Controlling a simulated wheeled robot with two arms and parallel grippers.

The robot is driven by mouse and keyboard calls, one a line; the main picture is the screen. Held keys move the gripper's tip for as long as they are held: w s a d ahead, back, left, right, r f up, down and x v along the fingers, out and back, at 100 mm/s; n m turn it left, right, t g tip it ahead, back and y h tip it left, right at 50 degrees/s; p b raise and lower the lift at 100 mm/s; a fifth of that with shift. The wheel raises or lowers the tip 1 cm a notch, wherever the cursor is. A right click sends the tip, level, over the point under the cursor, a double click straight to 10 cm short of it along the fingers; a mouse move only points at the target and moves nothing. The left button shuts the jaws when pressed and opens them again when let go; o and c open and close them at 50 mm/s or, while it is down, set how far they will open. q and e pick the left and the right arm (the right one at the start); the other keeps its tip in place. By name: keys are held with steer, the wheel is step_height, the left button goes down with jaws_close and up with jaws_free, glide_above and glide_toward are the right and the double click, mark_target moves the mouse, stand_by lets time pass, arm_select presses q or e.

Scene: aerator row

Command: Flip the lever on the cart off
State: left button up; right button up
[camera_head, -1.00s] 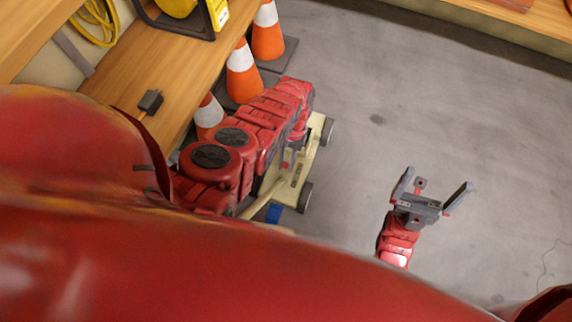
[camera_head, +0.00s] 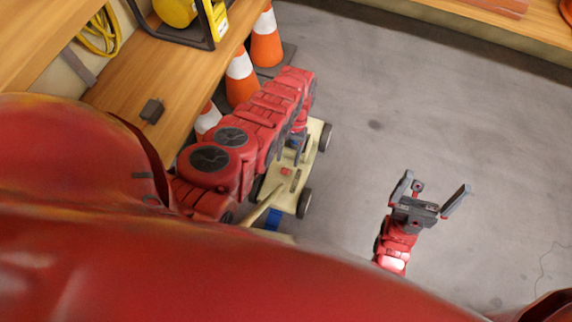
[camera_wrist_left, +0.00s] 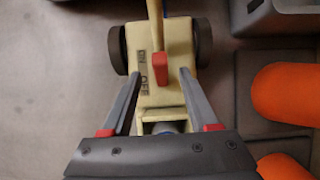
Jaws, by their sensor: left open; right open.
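The cart (camera_head: 314,155) is a low cream machine with dark wheels, partly hidden under my left arm in the head view. Its cream body also shows in the left wrist view (camera_wrist_left: 178,42). A red lever (camera_wrist_left: 160,70) sits on it beside dark ON and OFF lettering; it is a small red spot in the head view (camera_head: 286,172). My left gripper (camera_wrist_left: 160,82) is open, its fingers on either side of the lever in the picture; I see no clear contact. In the head view it is mostly hidden by my arm. My right gripper (camera_head: 437,187) is open and empty above the floor.
Orange and white cones (camera_head: 241,80) stand beyond the cart; orange cones also show at right in the wrist view (camera_wrist_left: 285,95). A wooden shelf (camera_head: 165,65) holds a dark small box (camera_head: 152,110) and a yellow machine (camera_head: 178,10). The floor right of the cart is clear.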

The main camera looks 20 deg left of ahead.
arm_select(q)
steer(key=v, duration=1.1)
steer(key=shift+r+b, duration=0.3)
steer(key=shift+b, duration=0.15)
steer(key=shift+w, duration=0.15)
